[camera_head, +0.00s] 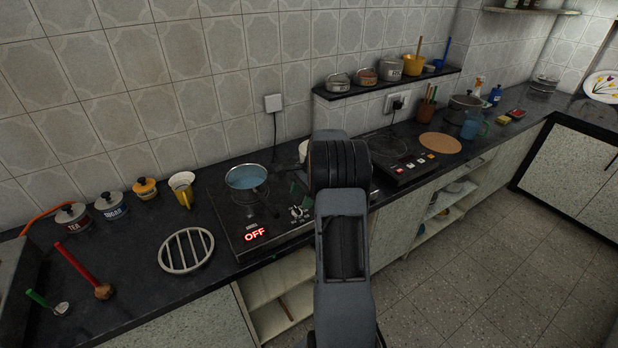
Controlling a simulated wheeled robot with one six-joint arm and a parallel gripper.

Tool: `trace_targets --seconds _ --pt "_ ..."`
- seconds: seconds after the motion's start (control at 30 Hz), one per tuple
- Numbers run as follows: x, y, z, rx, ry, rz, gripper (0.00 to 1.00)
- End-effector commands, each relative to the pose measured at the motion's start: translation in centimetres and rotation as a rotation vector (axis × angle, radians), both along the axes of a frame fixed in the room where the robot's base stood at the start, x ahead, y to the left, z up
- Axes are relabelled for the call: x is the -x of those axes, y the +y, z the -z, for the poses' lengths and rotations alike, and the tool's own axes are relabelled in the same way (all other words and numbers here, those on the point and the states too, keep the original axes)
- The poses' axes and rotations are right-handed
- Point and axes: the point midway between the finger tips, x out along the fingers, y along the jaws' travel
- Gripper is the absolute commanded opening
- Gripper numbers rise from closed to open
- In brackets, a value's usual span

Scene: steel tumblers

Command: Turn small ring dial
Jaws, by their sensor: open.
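A dark hob (228,222) with a lit red OFF display (256,234) lies on the counter left of my arm. Small dials (298,213) sit near its front edge, right of the display; they are too small to tell which is the ring dial or how it is turned. My arm's wrist covers the hob's right part. My gripper (298,190) shows only in part, as a dark greenish shape left of the wrist, just above and behind the dials. It appears apart from them. It is open, with nothing seen in it.
A blue pan (246,177) stands on the hob's left burner. A second hob (405,165) is on the right.

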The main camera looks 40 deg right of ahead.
Motion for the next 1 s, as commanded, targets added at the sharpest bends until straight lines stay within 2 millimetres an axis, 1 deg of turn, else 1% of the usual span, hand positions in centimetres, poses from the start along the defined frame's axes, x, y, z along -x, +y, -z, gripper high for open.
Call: trace_targets --seconds 0.03,0.2,0.4,0.5,0.7,1.0 --pt "0.0 -0.5 -1.1 0.003 -0.004 0.001 0.66" --pt "0.2 -1.8 -4.3 0.003 -0.002 0.001 0.66" --pt "0.4 -3.0 -7.3 0.002 -0.002 0.001 0.66" --pt "0.4 -3.4 -8.3 0.001 -0.001 -0.001 0.66" --pt "0.5 -3.8 -9.2 0.001 0.001 -0.001 0.66" --pt "0.5 -3.8 -9.3 0.001 0.001 -0.001 0.66"
